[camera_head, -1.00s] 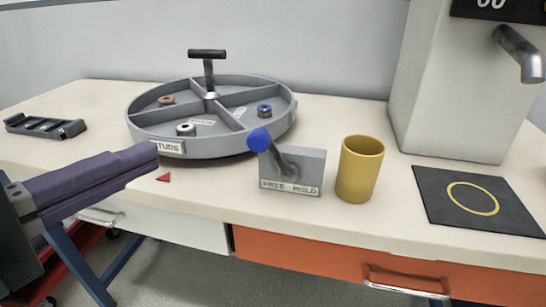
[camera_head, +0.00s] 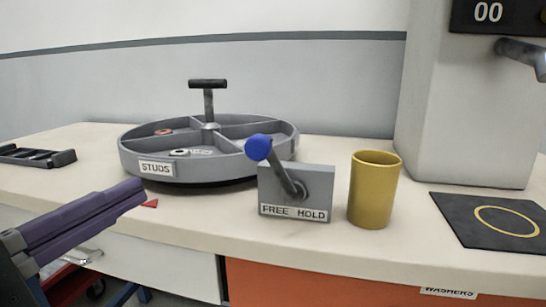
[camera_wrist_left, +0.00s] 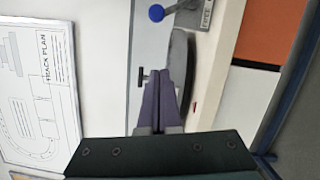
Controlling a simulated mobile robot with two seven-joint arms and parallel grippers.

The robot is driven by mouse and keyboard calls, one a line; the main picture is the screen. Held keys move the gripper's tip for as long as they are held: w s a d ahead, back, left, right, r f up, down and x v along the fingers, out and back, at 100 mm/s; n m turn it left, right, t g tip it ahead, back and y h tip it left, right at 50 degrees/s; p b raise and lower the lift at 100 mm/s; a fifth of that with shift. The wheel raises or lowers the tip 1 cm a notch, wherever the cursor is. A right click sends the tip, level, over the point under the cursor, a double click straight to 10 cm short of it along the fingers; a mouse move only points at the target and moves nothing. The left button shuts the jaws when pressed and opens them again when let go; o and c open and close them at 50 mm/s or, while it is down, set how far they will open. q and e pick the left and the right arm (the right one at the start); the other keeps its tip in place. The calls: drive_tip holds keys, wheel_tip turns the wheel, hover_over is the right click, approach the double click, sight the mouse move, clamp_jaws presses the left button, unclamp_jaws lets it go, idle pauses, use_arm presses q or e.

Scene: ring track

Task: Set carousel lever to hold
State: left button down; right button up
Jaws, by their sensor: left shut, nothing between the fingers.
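The carousel lever is a grey arm with a blue ball knob (camera_head: 258,148). It is mounted on a grey block (camera_head: 316,184) labelled FREE at left and HOLD at right, and it leans to the left, over the FREE side. The grey round carousel (camera_head: 215,172) stands behind and left of it, with a STUDS label, dividers and a black T-handle. My left gripper (camera_head: 138,190) is shut and empty, in front of the carousel and left of the lever, apart from both. The left wrist view also shows the shut purple fingers (camera_wrist_left: 161,78) and the blue knob (camera_wrist_left: 156,13). My right gripper is out of view.
A yellow cup (camera_head: 374,190) stands close right of the lever block. A dark mat with a yellow ring (camera_head: 500,222) lies farther right, below a white machine (camera_head: 460,110). A black rack (camera_head: 38,156) lies at far left. A red triangle (camera_head: 150,203) marks the table by my fingertips.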

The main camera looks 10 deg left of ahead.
sight(272, 169)
use_arm(q)
drive_tip(key=w+d+r, duration=0.1)
drive_tip(key=w+d, duration=0.5)
drive_tip(key=w, duration=0.3)
drive_tip(key=shift+d+r+p, duration=0.15)
drive_tip(key=shift+d+p, duration=0.1)
drive_tip(key=shift+p, duration=0.2)
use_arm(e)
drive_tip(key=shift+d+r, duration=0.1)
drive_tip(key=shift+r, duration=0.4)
use_arm(q)
drive_tip(key=shift+w+r, duration=0.1)
drive_tip(key=shift+r, duration=0.05)
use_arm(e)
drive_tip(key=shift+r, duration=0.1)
